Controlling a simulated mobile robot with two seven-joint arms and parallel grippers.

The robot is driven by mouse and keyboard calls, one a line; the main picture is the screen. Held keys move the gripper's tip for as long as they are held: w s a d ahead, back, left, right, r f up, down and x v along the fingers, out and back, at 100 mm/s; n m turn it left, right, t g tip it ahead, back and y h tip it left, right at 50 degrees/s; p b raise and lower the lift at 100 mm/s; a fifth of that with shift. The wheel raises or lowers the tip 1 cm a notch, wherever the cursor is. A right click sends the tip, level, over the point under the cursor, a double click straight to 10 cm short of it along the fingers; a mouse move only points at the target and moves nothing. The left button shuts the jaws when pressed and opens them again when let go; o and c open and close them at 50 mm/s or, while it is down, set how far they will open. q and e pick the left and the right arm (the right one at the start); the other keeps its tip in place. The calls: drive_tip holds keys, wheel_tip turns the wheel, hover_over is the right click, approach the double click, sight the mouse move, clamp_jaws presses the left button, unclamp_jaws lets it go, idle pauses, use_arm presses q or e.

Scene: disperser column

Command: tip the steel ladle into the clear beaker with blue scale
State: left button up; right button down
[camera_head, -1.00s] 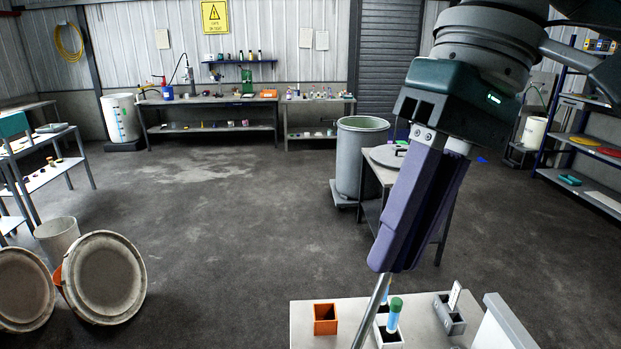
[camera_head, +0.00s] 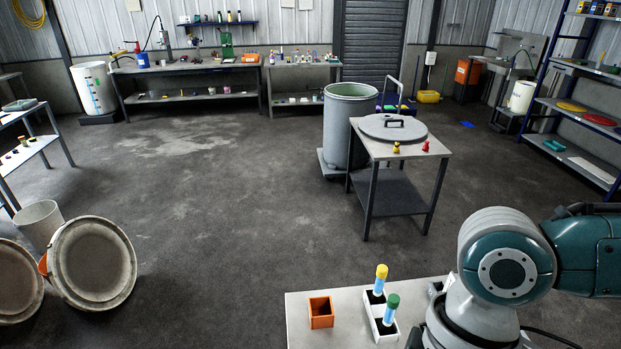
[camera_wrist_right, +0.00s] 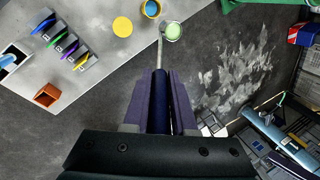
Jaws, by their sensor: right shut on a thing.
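In the right wrist view, my right gripper (camera_wrist_right: 160,75) is shut on the dark handle of the steel ladle (camera_wrist_right: 161,55). The thin steel shaft runs ahead of the fingers to a small round bowl, which shows pale green contents. In the head view my right arm's links are at the bottom right, and the gripper and ladle are out of that picture. I cannot make out the clear beaker with blue scale for certain. My left gripper is not in view.
An orange box (camera_head: 321,312) and a white rack (camera_head: 380,325) with yellow- and green-capped tubes stand on the near table. A side table (camera_head: 437,150) stands farther back.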

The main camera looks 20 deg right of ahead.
use_arm(q)
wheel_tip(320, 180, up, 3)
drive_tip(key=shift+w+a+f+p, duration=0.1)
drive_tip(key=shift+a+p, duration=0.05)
drive_tip(key=shift+p, duration=0.95)
use_arm(e)
drive_tip(key=s+f+n+h, duration=0.1)
drive_tip(key=s+f+n, duration=0.2)
drive_tip(key=s, duration=0.7)
drive_tip(key=shift+s+d+f+n+g, duration=0.2)
drive_tip(key=shift+f+n+g, duration=0.1)
drive_tip(key=shift+f+n, duration=0.1)
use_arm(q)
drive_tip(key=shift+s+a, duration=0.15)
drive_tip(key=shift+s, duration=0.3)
use_arm(e)
drive_tip(key=shift+s+a, duration=0.1)
drive_tip(key=shift+s, duration=0.05)
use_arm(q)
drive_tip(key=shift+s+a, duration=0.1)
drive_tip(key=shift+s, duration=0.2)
use_arm(e)
drive_tip(key=shift+s, duration=0.2)
